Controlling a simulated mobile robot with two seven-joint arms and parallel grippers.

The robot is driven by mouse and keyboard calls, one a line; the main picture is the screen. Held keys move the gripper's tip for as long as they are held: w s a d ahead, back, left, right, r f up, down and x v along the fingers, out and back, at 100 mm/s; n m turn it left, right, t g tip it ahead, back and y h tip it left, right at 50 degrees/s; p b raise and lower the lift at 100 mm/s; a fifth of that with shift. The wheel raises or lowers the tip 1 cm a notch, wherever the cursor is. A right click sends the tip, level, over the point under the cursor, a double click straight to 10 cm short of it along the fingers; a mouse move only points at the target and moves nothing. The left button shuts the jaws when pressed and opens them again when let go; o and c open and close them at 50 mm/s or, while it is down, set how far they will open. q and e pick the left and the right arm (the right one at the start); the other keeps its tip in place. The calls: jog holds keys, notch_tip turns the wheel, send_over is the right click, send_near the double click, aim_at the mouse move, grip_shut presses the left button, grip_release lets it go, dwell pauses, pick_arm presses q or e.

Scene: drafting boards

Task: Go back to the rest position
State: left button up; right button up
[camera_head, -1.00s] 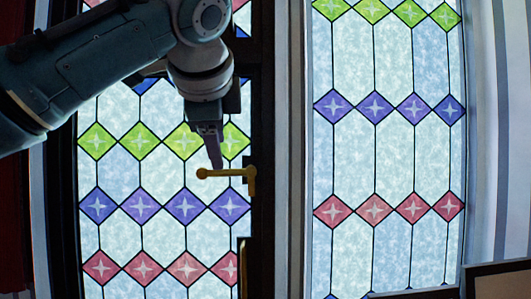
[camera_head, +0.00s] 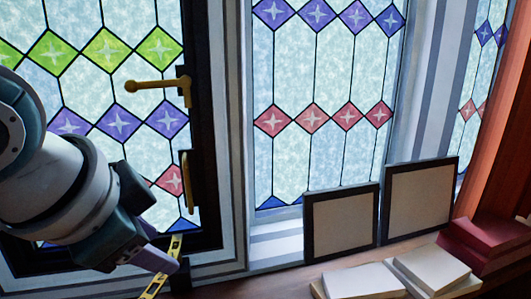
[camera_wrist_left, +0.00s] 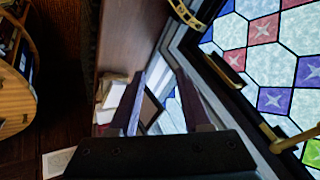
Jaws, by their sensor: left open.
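My left gripper (camera_head: 172,268) is at the lower left of the head view, below the window handles. Its open fingers also show in the left wrist view (camera_wrist_left: 160,75), apart with nothing between them. The gold lever handle (camera_head: 155,86) on the dark window frame is well above the gripper and clear of it. It shows at the lower right of the wrist view (camera_wrist_left: 290,138). A gold upright pull (camera_head: 187,180) sits lower on the same frame. My right gripper is in neither view.
A yellow slotted strip (camera_head: 160,270) lies by the gripper; contact is unclear. Two dark-framed panels (camera_head: 341,226) (camera_head: 418,203) lean at the window. Pale books (camera_head: 362,281) and red books (camera_head: 487,240) lie at the right. A round wooden piece (camera_wrist_left: 14,88) shows in the wrist view.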

pick_arm(q)
jog(key=s+a+f+n+g+p, duration=0.1)
jog(key=s+a+f+n, duration=0.1)
jog(key=s, duration=0.9)
jog(key=s+a+f+n+g, duration=0.2)
jog(key=s+a+f+n, duration=0.1)
jog(key=s, duration=0.7)
jog(key=f+n, duration=0.1)
jog(key=n, duration=0.1)
jog(key=shift+s+a+f+n+g+y+p, duration=0.3)
jog(key=shift+s+a+n+p, duration=0.05)
jog(key=shift+n, duration=0.05)
jog(key=shift+o, duration=0.4)
